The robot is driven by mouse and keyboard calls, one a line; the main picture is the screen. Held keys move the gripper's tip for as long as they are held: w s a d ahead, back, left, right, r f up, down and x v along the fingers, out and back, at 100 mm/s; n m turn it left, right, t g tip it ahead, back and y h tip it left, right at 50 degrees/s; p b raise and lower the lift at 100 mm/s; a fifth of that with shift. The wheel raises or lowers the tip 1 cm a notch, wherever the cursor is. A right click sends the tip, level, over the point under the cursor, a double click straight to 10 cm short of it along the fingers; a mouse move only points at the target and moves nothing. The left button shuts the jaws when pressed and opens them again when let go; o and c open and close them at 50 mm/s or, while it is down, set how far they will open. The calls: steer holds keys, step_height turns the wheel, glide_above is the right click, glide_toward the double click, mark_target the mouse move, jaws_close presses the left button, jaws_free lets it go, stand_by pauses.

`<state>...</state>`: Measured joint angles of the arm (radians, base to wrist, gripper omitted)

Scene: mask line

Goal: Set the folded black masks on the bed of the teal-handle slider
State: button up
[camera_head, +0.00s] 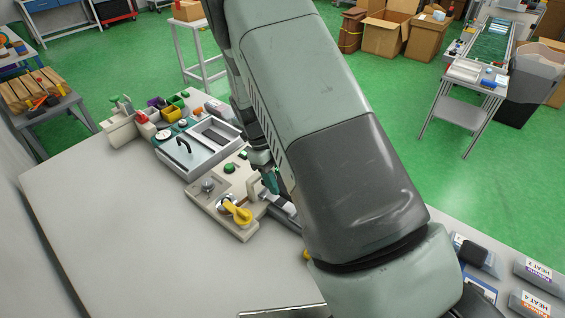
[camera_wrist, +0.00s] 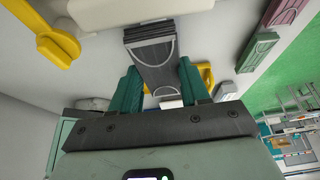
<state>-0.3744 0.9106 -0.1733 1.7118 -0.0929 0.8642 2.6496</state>
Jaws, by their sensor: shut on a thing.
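In the wrist view, my gripper (camera_wrist: 160,75) has its two teal fingers on either side of a dark, flat, layered bundle, the folded black masks (camera_wrist: 153,50). The gripper is shut on them. In the head view my arm hides most of the gripper; one teal fingertip (camera_head: 271,182) shows beside the cream fixture (camera_head: 220,192).
A yellow lever (camera_head: 236,212) sits on the cream fixture and also shows in the wrist view (camera_wrist: 55,38). Several small coloured bins (camera_head: 165,110) stand farther back. Labelled HEAT trays (camera_head: 538,270) and a black item (camera_head: 475,253) lie at right. The left tabletop (camera_head: 110,210) is clear.

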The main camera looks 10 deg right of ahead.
mark_target(279, 199)
steer(key=shift+f, duration=2.4)
steer(key=shift+f, duration=0.2)
steer(key=o, duration=1.1)
steer(key=shift+r, duration=1)
steer(key=shift+r, duration=3)
